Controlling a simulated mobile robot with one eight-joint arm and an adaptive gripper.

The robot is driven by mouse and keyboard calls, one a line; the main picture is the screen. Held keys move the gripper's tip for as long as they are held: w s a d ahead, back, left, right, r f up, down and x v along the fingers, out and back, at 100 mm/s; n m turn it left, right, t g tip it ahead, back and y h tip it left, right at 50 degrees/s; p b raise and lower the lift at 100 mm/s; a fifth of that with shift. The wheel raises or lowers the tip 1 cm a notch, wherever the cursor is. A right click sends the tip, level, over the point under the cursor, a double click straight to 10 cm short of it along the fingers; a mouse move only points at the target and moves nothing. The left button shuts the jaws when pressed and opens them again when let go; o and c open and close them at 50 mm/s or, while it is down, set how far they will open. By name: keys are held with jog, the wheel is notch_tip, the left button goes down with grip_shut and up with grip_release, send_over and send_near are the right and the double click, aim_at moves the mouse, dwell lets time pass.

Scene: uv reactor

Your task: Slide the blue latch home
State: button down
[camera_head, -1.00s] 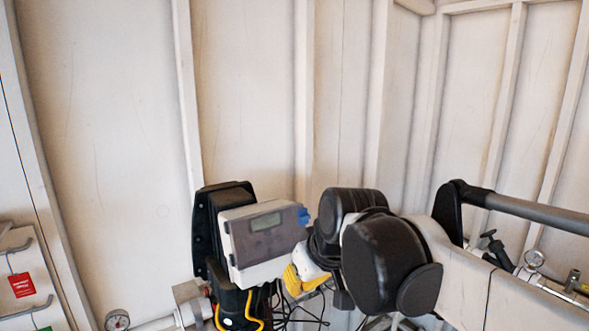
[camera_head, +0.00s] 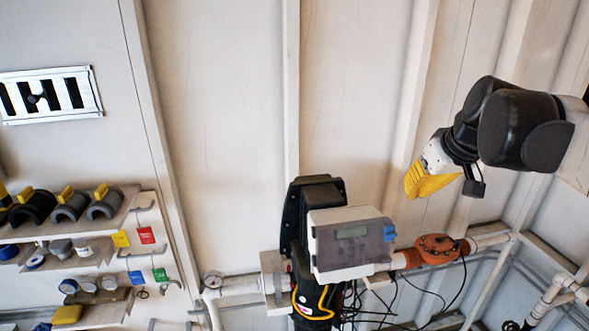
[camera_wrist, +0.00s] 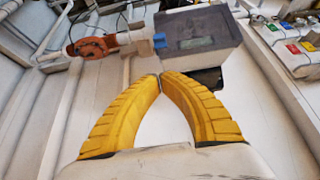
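The blue latch (camera_head: 389,234) sits on the right edge of a grey box with a small display (camera_head: 350,231), near its upper right corner. I cannot tell how far along the latch sits. The latch also shows in the wrist view (camera_wrist: 160,41), at the box's left edge, beyond my fingertips. My gripper (camera_head: 411,192) is up and to the right of the box in the head view, clear of it. In the wrist view its yellow fingers (camera_wrist: 160,76) meet at the tips with nothing held between them.
An orange round fitting (camera_head: 436,248) sits on the pipe right of the box. Black cables hang below. Shelves with parts and coloured tags (camera_head: 70,250) stand at far left. The wall above the box is clear.

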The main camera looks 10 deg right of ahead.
send_over(393, 228)
notch_tip(393, 228, down, 9)
jog(key=shift+w+r+p, duration=0.1)
jog(key=shift+p, duration=0.35)
jog(key=shift+s+f, duration=0.2)
jog(key=shift+f, duration=0.4)
jog(key=shift+s+f, duration=0.2)
jog(key=shift+f, duration=0.4)
jog(key=shift+s+f, duration=0.25)
jog(key=shift+f, duration=0.4)
